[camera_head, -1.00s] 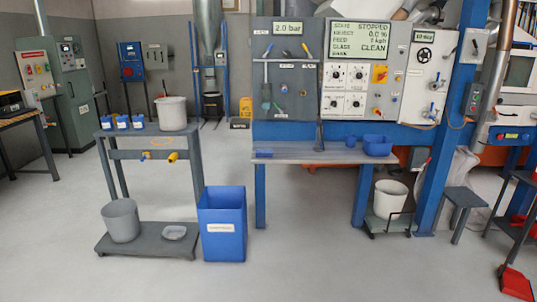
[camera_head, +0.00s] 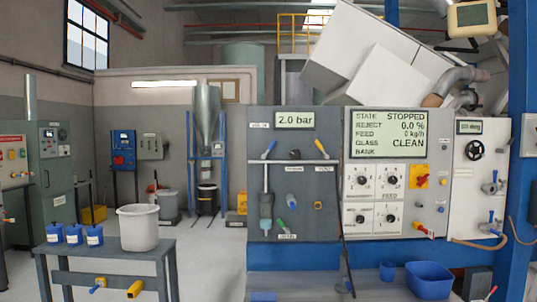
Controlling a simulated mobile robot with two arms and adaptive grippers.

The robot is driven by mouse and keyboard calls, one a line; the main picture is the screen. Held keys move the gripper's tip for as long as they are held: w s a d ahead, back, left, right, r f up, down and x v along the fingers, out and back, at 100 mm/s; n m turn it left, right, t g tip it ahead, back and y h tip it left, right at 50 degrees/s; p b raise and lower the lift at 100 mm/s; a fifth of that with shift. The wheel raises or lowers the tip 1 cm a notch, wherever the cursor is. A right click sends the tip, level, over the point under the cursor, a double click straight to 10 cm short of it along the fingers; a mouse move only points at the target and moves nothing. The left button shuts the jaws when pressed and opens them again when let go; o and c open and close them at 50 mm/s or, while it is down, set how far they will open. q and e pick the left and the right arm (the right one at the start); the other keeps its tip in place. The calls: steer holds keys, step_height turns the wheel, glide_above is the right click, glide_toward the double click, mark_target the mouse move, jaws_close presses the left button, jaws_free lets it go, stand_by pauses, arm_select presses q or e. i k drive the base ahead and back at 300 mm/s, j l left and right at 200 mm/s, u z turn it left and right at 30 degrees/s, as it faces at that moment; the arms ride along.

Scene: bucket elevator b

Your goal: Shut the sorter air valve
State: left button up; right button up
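The sorter air valve cannot be singled out, because the small labels are unreadable. A grey panel (camera_head: 305,170) carries a "2.0 bar" display (camera_head: 294,121). Below the display are a blue-handled lever (camera_head: 269,149) and a yellow-handled lever (camera_head: 322,149), both slanted. A white cabinet (camera_head: 460,205) to the right has a black handwheel (camera_head: 475,150) and blue-handled valves (camera_head: 493,187). Neither of my grippers is in view.
A control panel beside the grey one has a screen (camera_head: 389,133) reading STOPPED and CLEAN, with several dials and a red-yellow switch (camera_head: 419,176). A bench (camera_head: 370,283) with a blue bin (camera_head: 428,280) stands below. A stand (camera_head: 110,252) with a pale bucket (camera_head: 138,228) is at left.

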mark_target(263, 156)
steer(key=i+l+u, duration=0.1)
steer(key=i+l, duration=0.45)
steer(key=l, duration=0.25)
steer(key=i+l+u, duration=0.15)
steer(key=l, duration=0.25)
steer(key=i+l, duration=0.35)
steer(key=i+l+u, duration=0.15)
steer(key=l, duration=0.35)
steer(key=i+l+u, duration=0.1)
steer(key=i+l, duration=0.2)
steer(key=l, duration=0.15)
steer(key=i+l, duration=0.2)
steer(key=l, duration=0.3)
steer(key=i+l+u, duration=0.15)
steer(key=l, duration=0.3)
